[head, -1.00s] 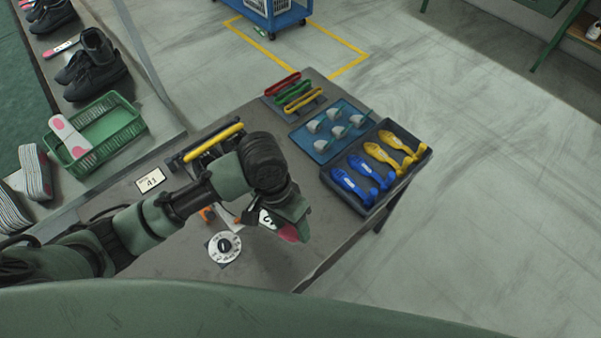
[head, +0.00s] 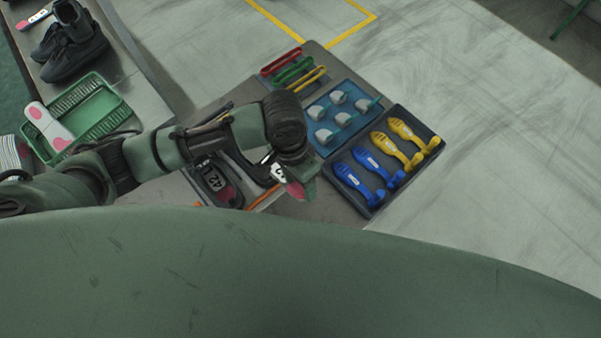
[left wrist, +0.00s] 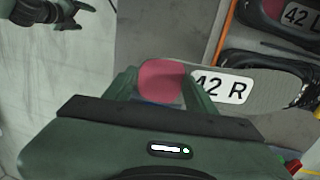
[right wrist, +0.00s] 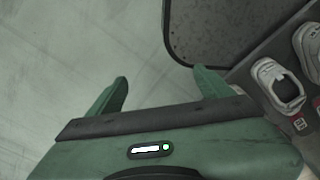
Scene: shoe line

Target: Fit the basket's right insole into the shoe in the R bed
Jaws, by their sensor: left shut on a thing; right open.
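My left gripper (left wrist: 160,88) is shut on the pink end of a grey insole with a white "42 R" label (left wrist: 222,86). The insole reaches over a dark shoe (left wrist: 268,64), lying above or at its opening; I cannot tell whether it touches. Beside that shoe is another dark shoe (left wrist: 272,8) with a "42 L" insole inside, also in the head view (head: 212,180). In the head view my left gripper (head: 300,188) and arm hide much of the R-side shoe. My right gripper (right wrist: 160,92) is open and empty, above the floor. The green basket (head: 112,117) stands left.
A pink-and-white insole (head: 47,127) lies in the basket. A blue tray (head: 325,148) with grey pieces and a dark tray (head: 428,133) with blue and yellow shoe forms occupy the table's right. Red, green and yellow tools (head: 290,70) lie behind. White shoes (right wrist: 278,88) show in the right wrist view.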

